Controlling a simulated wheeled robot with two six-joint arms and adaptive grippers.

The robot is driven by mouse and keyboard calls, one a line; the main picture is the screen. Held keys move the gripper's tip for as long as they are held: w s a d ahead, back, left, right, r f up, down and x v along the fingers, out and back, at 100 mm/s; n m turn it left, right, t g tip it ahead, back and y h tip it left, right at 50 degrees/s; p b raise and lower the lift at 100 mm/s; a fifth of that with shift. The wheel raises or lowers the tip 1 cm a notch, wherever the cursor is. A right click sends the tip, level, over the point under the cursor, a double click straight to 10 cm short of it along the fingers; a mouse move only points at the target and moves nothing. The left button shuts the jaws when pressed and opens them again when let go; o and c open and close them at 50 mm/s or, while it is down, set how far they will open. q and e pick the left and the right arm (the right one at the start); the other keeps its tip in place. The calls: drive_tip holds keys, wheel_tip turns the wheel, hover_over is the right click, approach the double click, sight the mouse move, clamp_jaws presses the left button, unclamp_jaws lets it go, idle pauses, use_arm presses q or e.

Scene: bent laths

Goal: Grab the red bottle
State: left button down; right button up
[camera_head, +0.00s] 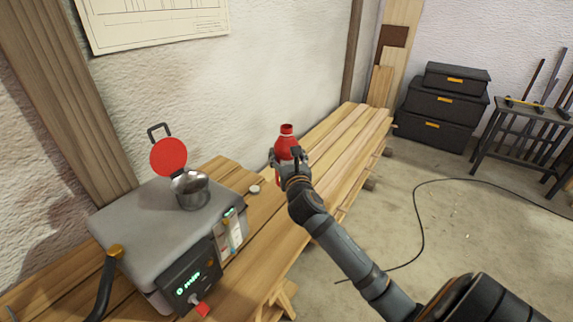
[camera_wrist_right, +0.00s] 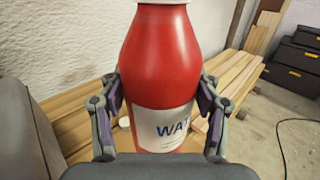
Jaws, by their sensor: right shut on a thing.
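The red bottle (camera_head: 286,142) stands upright over the wooden bench in the head view. It fills the middle of the right wrist view (camera_wrist_right: 162,62), with a white label reading "WAT". My right gripper (camera_head: 287,160) is shut on the bottle, with one finger on each side of its body. In the right wrist view the fingers (camera_wrist_right: 162,112) flank the label. The bottle's base is hidden, so I cannot tell whether it touches the bench. My left gripper is not in view.
A grey machine (camera_head: 150,215) with a red round lid (camera_head: 168,157) and a metal pot (camera_head: 190,190) stands on the bench (camera_head: 345,135) left of the bottle. A small white cap (camera_head: 254,189) lies between them. Black boxes (camera_head: 440,108) and a cable (camera_head: 422,225) are on the floor at right.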

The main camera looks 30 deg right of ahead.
wheel_tip(320, 180, up, 13)
drive_tip(key=p, duration=0.1)
drive_tip(key=shift+p, duration=0.3)
drive_tip(key=shift+f, duration=0.1)
idle(0.3)
